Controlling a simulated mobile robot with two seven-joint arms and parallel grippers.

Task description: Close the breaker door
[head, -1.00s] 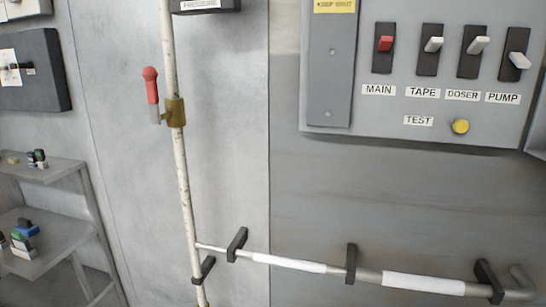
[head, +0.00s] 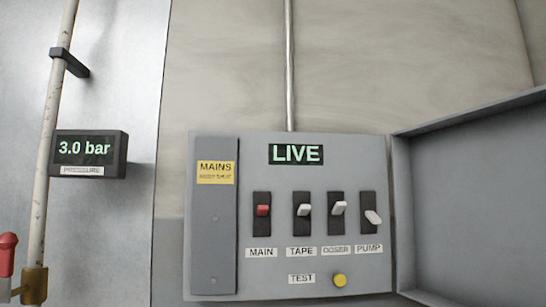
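The breaker door (head: 478,192) is a grey hinged panel with a raised rim, standing open to the right of the breaker panel (head: 263,171). The panel has a red MAIN switch (head: 263,211) and white TAPE (head: 304,210), DOSER (head: 338,208) and PUMP (head: 372,217) switches. PUMP looks tilted differently from the others. A yellow TEST button (head: 340,280) is below them. A display (head: 296,154) reads LIVE in green. A yellow MAINS label (head: 215,172) is on the left strip. Neither of my grippers is in view.
A pressure display (head: 88,154) reads 3.0 bar at the left, beside a white vertical pipe (head: 50,120). A red-handled valve (head: 7,254) is at the lower left edge. A thin conduit (head: 289,65) rises above the panel. The wall above is otherwise bare.

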